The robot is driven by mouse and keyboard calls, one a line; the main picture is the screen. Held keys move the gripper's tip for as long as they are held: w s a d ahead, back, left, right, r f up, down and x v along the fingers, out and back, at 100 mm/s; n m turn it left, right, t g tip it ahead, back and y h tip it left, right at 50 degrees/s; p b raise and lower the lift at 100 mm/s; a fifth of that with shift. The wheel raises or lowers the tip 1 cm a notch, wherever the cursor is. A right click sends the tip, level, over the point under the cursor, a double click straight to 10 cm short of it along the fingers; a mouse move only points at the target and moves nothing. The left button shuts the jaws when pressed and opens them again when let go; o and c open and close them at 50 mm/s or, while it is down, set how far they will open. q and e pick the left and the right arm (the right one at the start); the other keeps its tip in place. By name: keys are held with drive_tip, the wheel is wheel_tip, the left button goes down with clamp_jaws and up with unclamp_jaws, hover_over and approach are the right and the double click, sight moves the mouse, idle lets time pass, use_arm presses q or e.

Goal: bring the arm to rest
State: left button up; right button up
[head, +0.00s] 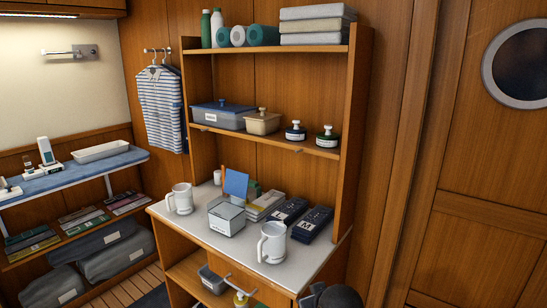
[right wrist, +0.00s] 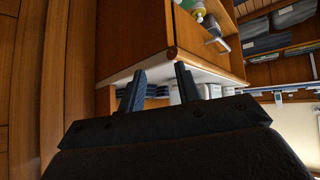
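My right gripper (right wrist: 159,80) shows in the right wrist view with its two dark fingers apart. Nothing is held between them. The white counter (right wrist: 118,78) and the wooden cabinet lie beyond the fingertips, and I see no contact with them. In the head view, a dark rounded part of what looks like my right arm shows at the bottom edge, in front of the counter's right corner; its fingers cannot be made out there. My left gripper and left arm are not in view.
Shelves above hold a blue-grey bin (head: 222,116), bottles and folded towels (head: 317,25). A blue-topped side shelf (head: 60,178) stands left. A wooden door is right.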

drive_tip(key=s+d+f+m+g, duration=0.1)
drive_tip(key=s+d+f+g, duration=0.15)
drive_tip(key=s+f, duration=0.55)
drive_tip(key=s+d+f+m+g, duration=0.1)
drive_tip(key=s+d+f, duration=0.2)
drive_tip(key=s+f, duration=0.45)
drive_tip(key=s+f+g, duration=0.4)
drive_tip(key=s+f, duration=0.9)
drive_tip(key=s, duration=0.4)
drive_tip(key=shift+s+f+h, duration=0.15)
drive_tip(key=shift+s+h, duration=0.2)
drive_tip(key=shift+h, duration=0.05)
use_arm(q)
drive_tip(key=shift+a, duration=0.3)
